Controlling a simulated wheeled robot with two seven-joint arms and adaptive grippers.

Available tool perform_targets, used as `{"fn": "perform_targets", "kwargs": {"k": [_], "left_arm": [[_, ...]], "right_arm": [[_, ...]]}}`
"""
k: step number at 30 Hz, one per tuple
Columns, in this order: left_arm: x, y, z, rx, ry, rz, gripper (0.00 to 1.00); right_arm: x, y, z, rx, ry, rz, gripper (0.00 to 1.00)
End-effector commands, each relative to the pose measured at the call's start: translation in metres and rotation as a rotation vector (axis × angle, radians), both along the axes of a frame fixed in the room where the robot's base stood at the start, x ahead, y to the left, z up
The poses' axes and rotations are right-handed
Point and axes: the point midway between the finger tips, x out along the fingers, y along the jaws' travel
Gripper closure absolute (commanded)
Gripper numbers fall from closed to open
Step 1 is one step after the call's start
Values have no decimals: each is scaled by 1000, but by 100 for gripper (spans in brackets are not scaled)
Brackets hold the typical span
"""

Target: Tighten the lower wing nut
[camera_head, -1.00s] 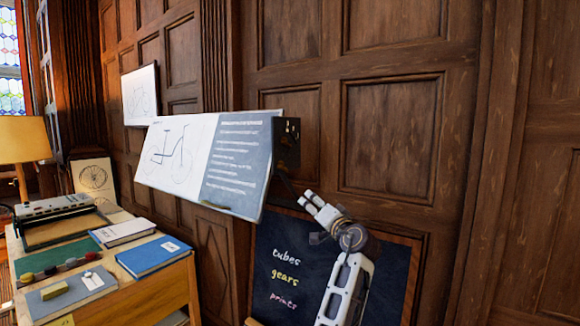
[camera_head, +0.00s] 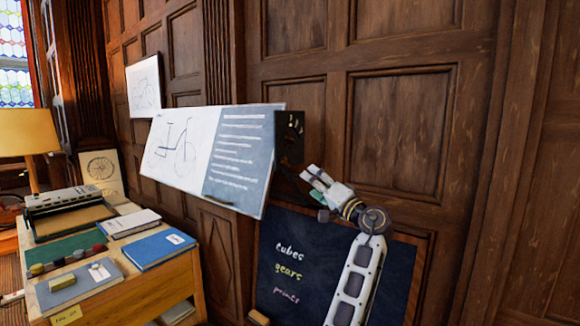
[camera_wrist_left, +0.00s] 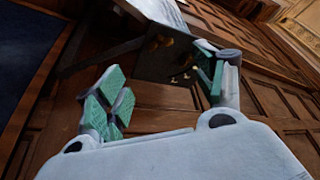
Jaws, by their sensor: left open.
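A drawing board (camera_head: 178,150) with a bicycle drawing stands against the panelled wall. A dark plate (camera_head: 290,145) is at its right end. The plate also shows in the left wrist view (camera_wrist_left: 150,65), with small brassy fittings on it; I cannot tell for sure which is the lower wing nut (camera_wrist_left: 158,41). My left gripper (camera_head: 308,179) is just right of and slightly below the plate, apart from it. In the left wrist view its green-padded fingers (camera_wrist_left: 163,92) are spread, with nothing between them. My right gripper is not in view.
A dark chalkboard (camera_head: 335,265) with chalk words stands below the plate, behind my left arm. A thin strut (camera_wrist_left: 100,56) runs from the plate. A desk (camera_head: 150,296) with books and a lamp (camera_head: 28,132) is at left. The right-hand wall is clear.

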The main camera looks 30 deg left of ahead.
Motion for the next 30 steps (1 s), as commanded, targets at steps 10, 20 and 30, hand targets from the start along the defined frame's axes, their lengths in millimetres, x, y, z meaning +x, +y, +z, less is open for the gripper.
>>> {"fn": "perform_targets", "kwargs": {"k": [10, 20, 30], "left_arm": [[9, 22, 7, 1, 0, 2, 30], [25, 61, 18, 0, 0, 1, 30], [41, 101, 28, -1, 0, 1, 30]], "right_arm": [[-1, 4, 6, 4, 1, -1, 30], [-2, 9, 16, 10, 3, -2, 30], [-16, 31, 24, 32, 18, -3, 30]]}}
